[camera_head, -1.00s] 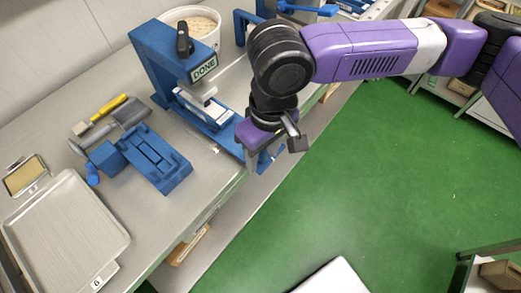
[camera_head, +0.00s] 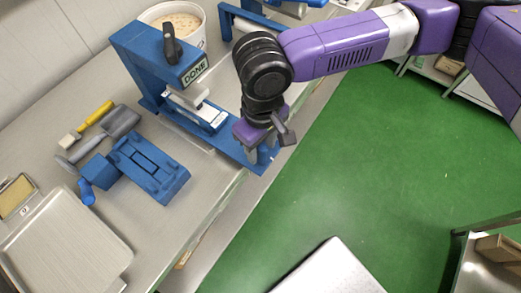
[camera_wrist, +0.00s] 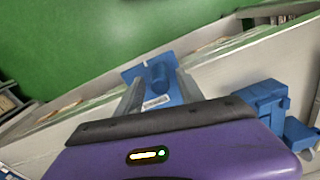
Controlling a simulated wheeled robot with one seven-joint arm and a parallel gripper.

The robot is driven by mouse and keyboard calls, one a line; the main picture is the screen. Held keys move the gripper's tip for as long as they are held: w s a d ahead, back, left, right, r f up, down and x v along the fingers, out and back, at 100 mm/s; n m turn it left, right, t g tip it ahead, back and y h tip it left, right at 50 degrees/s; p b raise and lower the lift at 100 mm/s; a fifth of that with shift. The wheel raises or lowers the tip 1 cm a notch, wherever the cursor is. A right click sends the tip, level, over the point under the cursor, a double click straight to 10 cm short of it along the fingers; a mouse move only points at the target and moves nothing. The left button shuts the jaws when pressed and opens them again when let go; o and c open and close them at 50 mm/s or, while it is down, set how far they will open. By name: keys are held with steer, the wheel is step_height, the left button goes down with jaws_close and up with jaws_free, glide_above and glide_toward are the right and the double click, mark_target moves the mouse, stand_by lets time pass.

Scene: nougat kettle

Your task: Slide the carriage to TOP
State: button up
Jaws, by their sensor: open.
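The blue press-like fixture (camera_head: 150,62) with a DONE sign (camera_head: 196,72) stands at the bench edge. A white block (camera_head: 188,95) and a white-labelled blue part (camera_head: 205,115) sit under its head. I cannot tell for sure which part is the carriage, and no TOP mark is readable. My gripper (camera_head: 260,152) is low over the fixture's front end, at the bench edge. In the wrist view its open fingers (camera_wrist: 160,86) straddle a blue round handle (camera_wrist: 158,75) on a blue plate with a small white label (camera_wrist: 156,102). Contact is not clear.
A blue slotted fixture (camera_head: 150,168), a yellow-handled tool (camera_head: 95,117) and a metal tray (camera_head: 65,245) lie to the left. A white bucket (camera_head: 190,12) stands behind the press. Another blue frame (camera_head: 235,15) is farther right.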

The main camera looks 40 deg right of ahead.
steer(key=shift+f, duration=1.8)
jaws_close()
